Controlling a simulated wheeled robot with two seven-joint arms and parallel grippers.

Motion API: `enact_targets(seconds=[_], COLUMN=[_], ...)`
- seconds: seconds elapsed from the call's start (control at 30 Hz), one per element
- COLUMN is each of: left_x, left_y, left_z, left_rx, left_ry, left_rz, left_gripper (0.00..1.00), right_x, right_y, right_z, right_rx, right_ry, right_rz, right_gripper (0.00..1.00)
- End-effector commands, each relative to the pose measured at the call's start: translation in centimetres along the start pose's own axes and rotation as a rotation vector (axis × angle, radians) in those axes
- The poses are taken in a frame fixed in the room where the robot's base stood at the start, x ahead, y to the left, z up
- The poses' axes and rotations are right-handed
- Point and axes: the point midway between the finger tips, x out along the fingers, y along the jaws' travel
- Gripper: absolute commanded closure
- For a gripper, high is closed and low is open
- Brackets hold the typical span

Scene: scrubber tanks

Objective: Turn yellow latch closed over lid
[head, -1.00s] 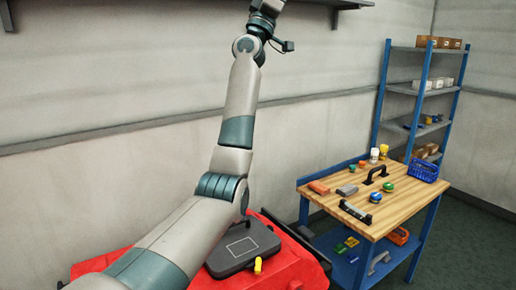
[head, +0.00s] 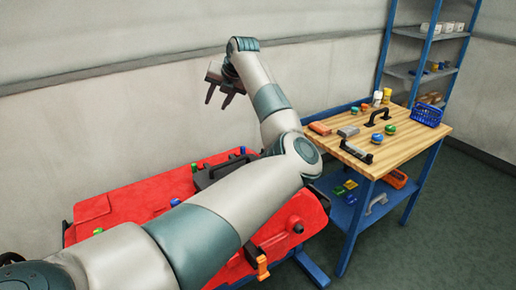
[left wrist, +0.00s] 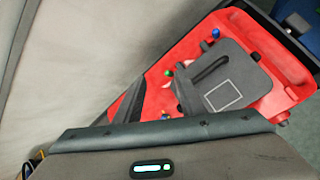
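The dark grey lid (left wrist: 236,72) lies on the red scrubber tank (left wrist: 185,50), with a white outlined rectangle and a dark handle bar. In the head view my left arm covers most of the lid and hides this latch. My left gripper (head: 218,100) is raised above the tank's back side, near the wall, fingers pointing down, apart and empty. Its dark fingers also show in the left wrist view (left wrist: 158,98), clear of the latch. My right gripper is not visible.
A wooden-topped blue workbench (head: 410,145) with several small items stands at the right, with blue shelving (head: 408,70) behind it. An orange clasp (head: 262,268) is on the tank's front side. Blue and green knobs (head: 242,150) dot the tank. The wall is close behind.

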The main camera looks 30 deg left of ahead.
Motion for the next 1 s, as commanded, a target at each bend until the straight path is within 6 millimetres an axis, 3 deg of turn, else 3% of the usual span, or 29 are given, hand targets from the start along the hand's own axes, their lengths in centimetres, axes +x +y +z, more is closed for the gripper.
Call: enact_targets(seconds=[0.03, 0.1, 0.2, 0.3, 0.47, 1.0], left_x=[1.0, 1.5, 1.3, 0.6, 0.0, 0.5], left_y=[-3.4, -7.3, -11.7, -14.4, -16.1, -16.4], left_z=[-2.9, -6.5, -10.7, -13.4, -15.2, -15.6], left_rx=[0.004, 0.011, 0.025, 0.038, 0.047, 0.048], left_ry=[0.089, 0.206, 0.344, 0.439, 0.502, 0.506], left_rz=[-0.091, -0.203, -0.334, -0.421, -0.479, -0.478], left_gripper=[0.64, 0.64, 0.64, 0.64, 0.64, 0.64], right_x=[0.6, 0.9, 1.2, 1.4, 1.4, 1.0], right_y=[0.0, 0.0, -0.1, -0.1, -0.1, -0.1], right_z=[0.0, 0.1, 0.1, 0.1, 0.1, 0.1], right_rx=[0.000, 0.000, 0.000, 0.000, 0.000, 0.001], right_ry=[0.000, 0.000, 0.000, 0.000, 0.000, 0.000], right_rz=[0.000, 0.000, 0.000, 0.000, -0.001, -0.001], right_gripper=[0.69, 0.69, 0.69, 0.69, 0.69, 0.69])
